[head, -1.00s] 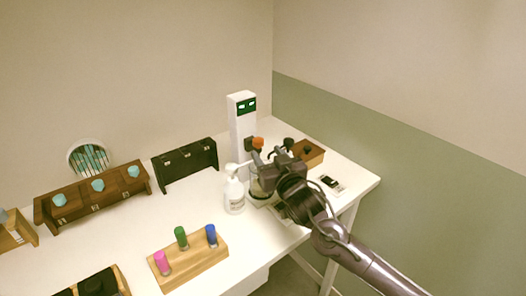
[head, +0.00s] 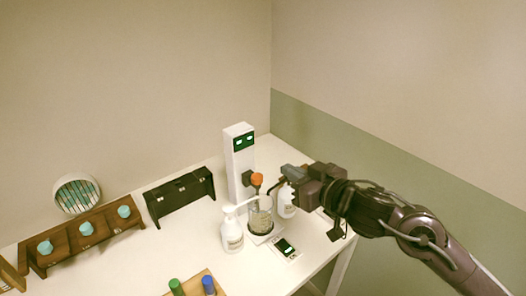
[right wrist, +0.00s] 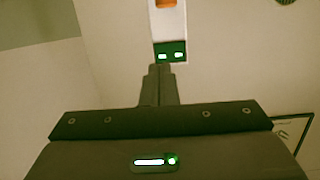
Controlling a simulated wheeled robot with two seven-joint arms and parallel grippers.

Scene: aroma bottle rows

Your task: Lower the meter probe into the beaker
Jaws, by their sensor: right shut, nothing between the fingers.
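The meter is a white tower (head: 239,168) with a green two-window display, at the back of the table. Its probe has an orange cap (head: 257,179) and hangs over the glass beaker (head: 261,217). The cap is above the beaker's rim; how deep the thin stem reaches is hard to tell. My right gripper (head: 284,176) is shut and empty, just right of the orange cap and apart from it. In the right wrist view its closed fingers (right wrist: 158,86) point toward the meter's display (right wrist: 170,52). My left gripper is out of view.
A white pump bottle (head: 231,235) stands left of the beaker, and another white bottle (head: 286,201) right of it. A small device with a dark screen (head: 286,248) lies in front. A black rack (head: 180,195) and wooden rack (head: 85,235) stand left.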

